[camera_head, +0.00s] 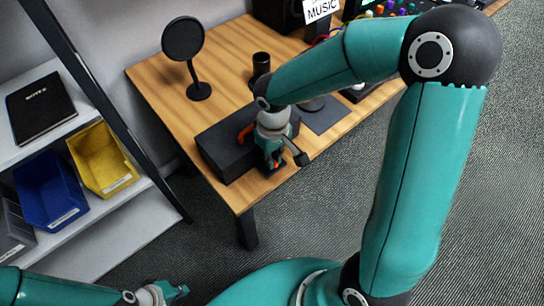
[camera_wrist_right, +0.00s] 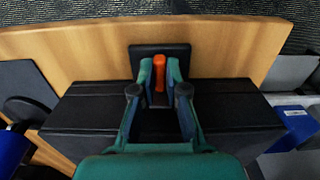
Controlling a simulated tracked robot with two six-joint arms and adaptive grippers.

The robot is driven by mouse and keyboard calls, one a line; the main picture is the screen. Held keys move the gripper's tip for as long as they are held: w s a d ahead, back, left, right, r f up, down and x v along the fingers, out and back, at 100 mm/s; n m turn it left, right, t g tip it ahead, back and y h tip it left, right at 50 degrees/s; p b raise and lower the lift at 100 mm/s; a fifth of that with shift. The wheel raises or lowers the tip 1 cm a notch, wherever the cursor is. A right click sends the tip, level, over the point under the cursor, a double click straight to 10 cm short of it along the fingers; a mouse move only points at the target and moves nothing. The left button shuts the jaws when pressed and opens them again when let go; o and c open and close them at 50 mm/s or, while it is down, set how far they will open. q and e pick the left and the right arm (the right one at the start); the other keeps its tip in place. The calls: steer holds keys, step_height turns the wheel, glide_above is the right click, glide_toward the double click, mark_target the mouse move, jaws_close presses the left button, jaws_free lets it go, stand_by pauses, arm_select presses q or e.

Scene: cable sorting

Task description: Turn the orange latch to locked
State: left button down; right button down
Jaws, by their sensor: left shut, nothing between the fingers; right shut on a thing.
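The orange latch (camera_wrist_right: 159,72) shows in the right wrist view as a narrow upright bar in front of a black plate (camera_wrist_right: 143,50). My right gripper (camera_wrist_right: 159,78) is shut on it, one teal finger on each side. In the head view the right gripper (camera_head: 275,160) points down at the table's front edge beside a black case (camera_head: 220,150), and hides most of the latch. Whether the latch is at its locked position cannot be told. My left gripper (camera_head: 172,291) is shut and empty at the bottom left, away from the table.
The wooden table (camera_head: 150,80) holds a round black pop filter (camera_head: 183,40), a black cup (camera_head: 261,63) and a "MUSIC" sign (camera_head: 320,10). A white shelf (camera_head: 90,225) at the left holds a yellow bin (camera_head: 103,160) and a blue bin (camera_head: 48,190).

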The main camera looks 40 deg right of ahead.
steer(key=c, duration=1.5)
jaws_free()
steer(key=shift+r, duration=0.15)
step_height(320, 180, up, 12)
steer(key=shift+f, duration=0.15)
